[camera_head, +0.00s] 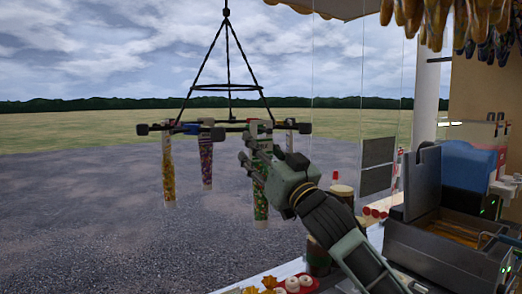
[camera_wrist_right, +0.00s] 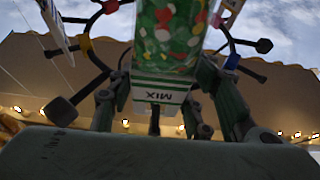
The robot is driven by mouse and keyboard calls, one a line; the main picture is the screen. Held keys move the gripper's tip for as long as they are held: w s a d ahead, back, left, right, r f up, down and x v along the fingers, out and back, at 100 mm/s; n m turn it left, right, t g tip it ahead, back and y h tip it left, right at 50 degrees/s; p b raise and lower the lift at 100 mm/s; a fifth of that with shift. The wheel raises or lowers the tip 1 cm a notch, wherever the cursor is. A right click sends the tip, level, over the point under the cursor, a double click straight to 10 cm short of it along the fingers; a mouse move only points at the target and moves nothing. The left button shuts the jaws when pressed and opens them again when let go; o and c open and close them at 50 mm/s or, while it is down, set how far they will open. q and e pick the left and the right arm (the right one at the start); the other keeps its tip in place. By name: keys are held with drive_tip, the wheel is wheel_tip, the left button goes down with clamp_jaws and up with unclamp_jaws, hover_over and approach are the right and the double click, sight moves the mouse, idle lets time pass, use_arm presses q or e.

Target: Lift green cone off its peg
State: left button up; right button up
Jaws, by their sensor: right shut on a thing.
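The green cone (camera_head: 261,206) hangs from the black rack (camera_head: 230,126) in the head view, a clear tube of green and mixed sweets. In the right wrist view the green cone (camera_wrist_right: 168,40) shows green, red and white sweets above a striped "MIX" label. My right gripper (camera_head: 250,160) is shut on it, with a finger on each side in the right wrist view (camera_wrist_right: 160,85). The gripper hides part of the cone's upper half, and I cannot tell whether its top is still on the peg. My left gripper is not in view.
A yellow cone (camera_head: 168,178) and a purple cone (camera_head: 206,165) hang to the left on the same rack. Below right is a counter with a fryer (camera_head: 440,238), a sauce bottle (camera_head: 336,178) and sweets (camera_head: 293,285). Open ground lies left of the rack.

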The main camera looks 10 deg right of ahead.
drive_tip(key=shift+s, duration=0.2)
idle(0.3)
drive_tip(key=shift+s+d, duration=0.3)
drive_tip(key=shift+s, duration=0.35)
drive_tip(key=shift+w+r, duration=0.1)
idle(0.4)
drive_tip(key=shift+s+d, duration=0.25)
drive_tip(key=shift+s, duration=0.35)
drive_tip(key=shift+s+d, duration=0.25)
drive_tip(key=shift+s, duration=0.4)
drive_tip(key=shift+s+d, duration=0.25)
drive_tip(key=shift+s, duration=0.35)
